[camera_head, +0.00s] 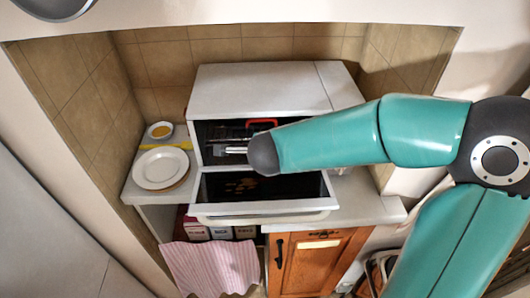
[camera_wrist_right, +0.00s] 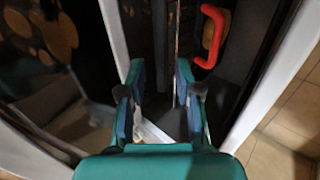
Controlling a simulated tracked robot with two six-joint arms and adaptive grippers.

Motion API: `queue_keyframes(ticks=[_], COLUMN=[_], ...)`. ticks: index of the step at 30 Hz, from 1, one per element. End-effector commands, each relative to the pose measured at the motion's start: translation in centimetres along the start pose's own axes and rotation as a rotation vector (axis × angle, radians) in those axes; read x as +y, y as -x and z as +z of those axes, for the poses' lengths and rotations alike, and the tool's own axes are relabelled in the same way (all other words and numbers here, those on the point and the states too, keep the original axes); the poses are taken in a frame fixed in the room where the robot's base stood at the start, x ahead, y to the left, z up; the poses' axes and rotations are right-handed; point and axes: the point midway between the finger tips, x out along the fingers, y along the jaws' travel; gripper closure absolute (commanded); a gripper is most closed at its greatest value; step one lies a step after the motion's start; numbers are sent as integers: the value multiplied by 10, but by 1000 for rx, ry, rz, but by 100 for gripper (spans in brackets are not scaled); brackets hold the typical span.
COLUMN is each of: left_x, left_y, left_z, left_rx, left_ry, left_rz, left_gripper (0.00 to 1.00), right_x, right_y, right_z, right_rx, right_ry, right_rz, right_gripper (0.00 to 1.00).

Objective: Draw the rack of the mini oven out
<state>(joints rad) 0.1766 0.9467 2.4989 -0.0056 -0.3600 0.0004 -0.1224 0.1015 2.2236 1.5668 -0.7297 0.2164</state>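The white mini oven (camera_head: 262,90) stands on the counter with its door (camera_head: 265,206) folded down and open. Its dark inside shows thin bars of what looks like the rack (camera_head: 228,133), partly hidden by my right arm. A red hook-shaped part (camera_head: 262,122) shows at the opening; it also shows in the right wrist view (camera_wrist_right: 212,36), beyond the fingers. My right gripper (camera_wrist_right: 160,78) is at the oven opening with its two fingers apart and nothing clearly between them. In the head view its fingers are mostly hidden by the wrist. My left gripper is not in view.
White plates (camera_head: 160,168) and a small bowl (camera_head: 161,130) with yellow contents stand left of the oven. A striped pink cloth (camera_head: 212,268) hangs below the counter beside a wooden cabinet door (camera_head: 312,262). Tiled walls close in both sides. The counter (camera_head: 365,205) is clear at right.

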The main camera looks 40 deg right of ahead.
Motion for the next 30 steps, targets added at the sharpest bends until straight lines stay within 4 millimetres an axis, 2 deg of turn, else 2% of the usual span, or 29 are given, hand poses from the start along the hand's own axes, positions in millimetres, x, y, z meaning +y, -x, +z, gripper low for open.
queue_keyframes(ticks=[1, 5, 15, 22, 30], left_x=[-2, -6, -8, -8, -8], left_y=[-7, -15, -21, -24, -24], left_z=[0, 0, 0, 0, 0], left_rx=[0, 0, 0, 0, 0], left_ry=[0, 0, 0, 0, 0], left_rz=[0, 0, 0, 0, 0], left_gripper=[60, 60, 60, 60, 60], right_x=[3, 3, 1, 0, 0], right_y=[-8, -21, -51, -61, -62], right_z=[0, 1, 3, 3, 3], right_rx=[1, -1, -3, -3, -4], right_ry=[0, 0, 3, 4, 4], right_rz=[1, 1, 2, 0, 0], right_gripper=[67, 67, 67, 67, 67])
